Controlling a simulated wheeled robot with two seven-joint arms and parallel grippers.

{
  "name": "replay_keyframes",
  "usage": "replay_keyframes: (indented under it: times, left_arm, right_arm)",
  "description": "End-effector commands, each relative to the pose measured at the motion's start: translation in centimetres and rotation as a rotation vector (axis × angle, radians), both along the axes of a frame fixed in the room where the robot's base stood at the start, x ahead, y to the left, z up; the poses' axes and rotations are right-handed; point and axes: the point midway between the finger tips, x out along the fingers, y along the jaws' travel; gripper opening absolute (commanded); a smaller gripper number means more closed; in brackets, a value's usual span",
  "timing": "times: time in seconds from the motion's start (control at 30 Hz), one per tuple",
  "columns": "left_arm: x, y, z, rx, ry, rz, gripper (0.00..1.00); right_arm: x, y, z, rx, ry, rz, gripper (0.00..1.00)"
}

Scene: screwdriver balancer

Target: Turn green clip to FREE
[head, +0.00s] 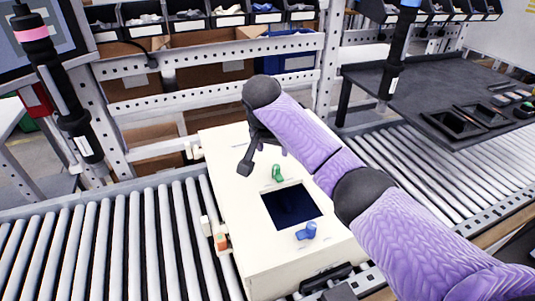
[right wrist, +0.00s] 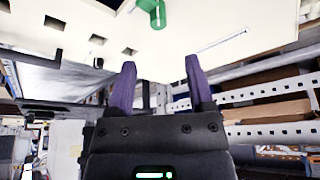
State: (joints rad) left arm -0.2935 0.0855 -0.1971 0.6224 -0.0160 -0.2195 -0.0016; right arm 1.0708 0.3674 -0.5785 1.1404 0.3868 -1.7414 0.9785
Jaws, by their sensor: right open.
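The green clip (head: 277,172) stands on the cream-white panel (head: 225,150), just above the dark square opening (head: 291,204). In the right wrist view the green clip (right wrist: 152,12) is cut off by the top edge, beyond the fingertips. My right gripper (head: 246,164) hangs over the panel, to the left of the green clip and apart from it. In the right wrist view its two purple fingers (right wrist: 159,68) are spread with nothing between them. Any label by the clip is too small to read. My left gripper is not in view.
A blue clip (head: 306,231) sits below the opening. The panel lies across a roller conveyor (head: 110,240). A black hanging tool (head: 62,95) is at left, another (head: 398,55) at right. A metal rack (head: 215,62) with bins stands behind. A dark tray table (head: 440,85) is at right.

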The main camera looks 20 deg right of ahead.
Motion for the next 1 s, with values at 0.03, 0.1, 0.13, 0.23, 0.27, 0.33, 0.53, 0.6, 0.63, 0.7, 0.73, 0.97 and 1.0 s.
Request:
replay_keyframes:
  times: [0.03, 0.1, 0.13, 0.23, 0.27, 0.33, 0.53, 0.6, 0.63, 0.7, 0.73, 0.97, 1.0]
  left_arm:
    - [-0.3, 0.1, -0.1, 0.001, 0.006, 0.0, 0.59]
    - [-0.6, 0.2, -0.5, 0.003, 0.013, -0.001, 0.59]
    - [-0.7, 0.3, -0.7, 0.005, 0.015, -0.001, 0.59]
    - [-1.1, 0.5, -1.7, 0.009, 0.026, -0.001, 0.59]
    - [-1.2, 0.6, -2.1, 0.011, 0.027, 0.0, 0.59]
    - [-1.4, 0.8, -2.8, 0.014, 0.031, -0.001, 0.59]
    - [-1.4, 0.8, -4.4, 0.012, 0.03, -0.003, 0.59]
    - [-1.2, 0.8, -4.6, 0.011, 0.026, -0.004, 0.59]
    - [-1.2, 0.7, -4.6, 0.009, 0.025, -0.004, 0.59]
    - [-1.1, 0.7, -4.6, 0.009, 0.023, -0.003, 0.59]
    - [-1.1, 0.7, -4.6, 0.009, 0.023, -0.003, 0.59]
    - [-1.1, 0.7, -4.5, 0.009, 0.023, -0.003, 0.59]
    - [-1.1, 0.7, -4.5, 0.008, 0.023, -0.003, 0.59]
  right_arm:
    - [0.0, 0.0, -0.3, 0.0, 0.002, 0.001, 0.67]
    - [0.3, -0.2, -1.1, 0.0, 0.002, 0.001, 0.67]
    - [0.4, -0.4, -1.7, 0.0, 0.004, 0.0, 0.67]
    - [1.0, -0.9, -3.9, 0.0, 0.006, -0.001, 0.67]
    - [1.2, -1.1, -4.6, -0.002, 0.006, -0.001, 0.67]
    - [1.6, -1.5, -6.1, -0.001, 0.004, -0.002, 0.67]
    - [2.5, -2.3, -8.8, 0.0, 0.003, -0.001, 0.67]
    - [2.7, -2.5, -9.2, -0.001, 0.002, 0.0, 0.67]
    - [2.7, -2.5, -9.2, -0.002, 0.001, 0.0, 0.67]
    - [2.8, -2.5, -9.3, -0.002, 0.0, 0.001, 0.67]
    - [2.8, -2.6, -9.2, -0.002, 0.0, 0.001, 0.67]
    - [2.8, -2.6, -9.2, -0.002, 0.0, 0.001, 0.55]
    - [2.8, -2.6, -9.2, -0.002, 0.0, 0.001, 0.46]
